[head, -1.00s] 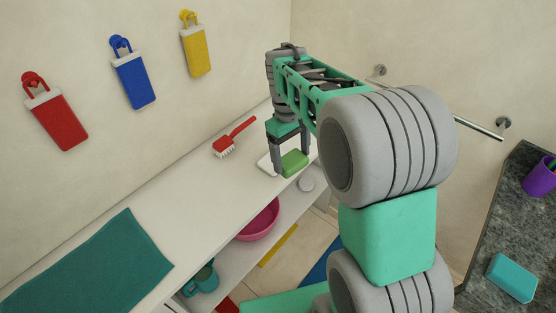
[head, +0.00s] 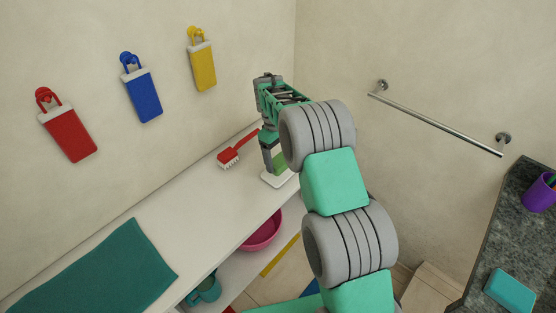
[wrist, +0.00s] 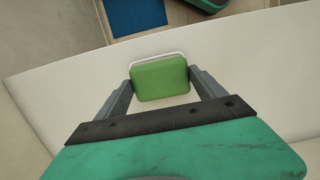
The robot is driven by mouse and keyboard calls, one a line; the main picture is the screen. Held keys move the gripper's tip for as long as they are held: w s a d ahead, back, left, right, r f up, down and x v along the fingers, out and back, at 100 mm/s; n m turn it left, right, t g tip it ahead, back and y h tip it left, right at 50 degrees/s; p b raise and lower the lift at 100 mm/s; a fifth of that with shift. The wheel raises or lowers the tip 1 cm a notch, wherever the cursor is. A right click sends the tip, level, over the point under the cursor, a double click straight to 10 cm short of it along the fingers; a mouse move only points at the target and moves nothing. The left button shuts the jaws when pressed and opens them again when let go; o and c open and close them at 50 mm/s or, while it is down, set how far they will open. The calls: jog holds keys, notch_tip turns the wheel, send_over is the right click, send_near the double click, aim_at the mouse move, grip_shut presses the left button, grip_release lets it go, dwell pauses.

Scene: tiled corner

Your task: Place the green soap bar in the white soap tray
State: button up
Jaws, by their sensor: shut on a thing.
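The green soap bar (head: 281,161) is between the fingers of my gripper (head: 272,163), which is shut on it. In the wrist view the soap bar (wrist: 160,78) fills the gap between both fingertips (wrist: 160,80). The white soap tray (head: 276,180) lies on the white shelf top, directly below the soap bar in the head view. In the wrist view a thin white rim of the tray (wrist: 158,55) shows past the soap's far edge. My arm hides part of the soap and tray. I cannot tell whether the soap touches the tray.
A red brush (head: 236,149) lies left of the tray. A teal cloth (head: 100,272) covers the near end of the shelf top. A pink bowl (head: 263,233) and a teal mug (head: 205,290) are on the lower shelf. A metal rail (head: 435,125) is on the right wall.

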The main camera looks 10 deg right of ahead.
jog(key=shift+w+a+f, duration=0.1)
jog(key=shift+w+f, duration=0.4)
jog(key=shift+w, duration=0.05)
jog(key=shift+f+p, duration=0.5)
jog(key=shift+f, duration=1.3)
jog(key=o, duration=1.7)
notch_tip(320, 180, up, 12)
jog(key=w+a, duration=0.1)
jog(key=w, duration=0.1)
notch_tip(320, 180, up, 9)
jog(key=m+t, duration=0.1)
jog(key=m, duration=0.1)
send_over(278, 164)
jog(key=s+d, duration=0.2)
jog(key=s+r+m+t, duration=0.2)
jog(key=s+r, duration=0.2)
jog(key=s, duration=0.4)
jog(key=s+f+m, duration=0.1)
jog(key=s, duration=0.4)
jog(key=s+a+f+m+t, duration=0.1)
jog(key=s, duration=0.4)
jog(key=s+f+m+t+y, duration=0.1)
jog(key=s, duration=0.4)
jog(key=shift+s+a+f+p, duration=0.2)
jog(key=shift+s+f+p, duration=0.15)
jog(key=shift+f, duration=0.05)
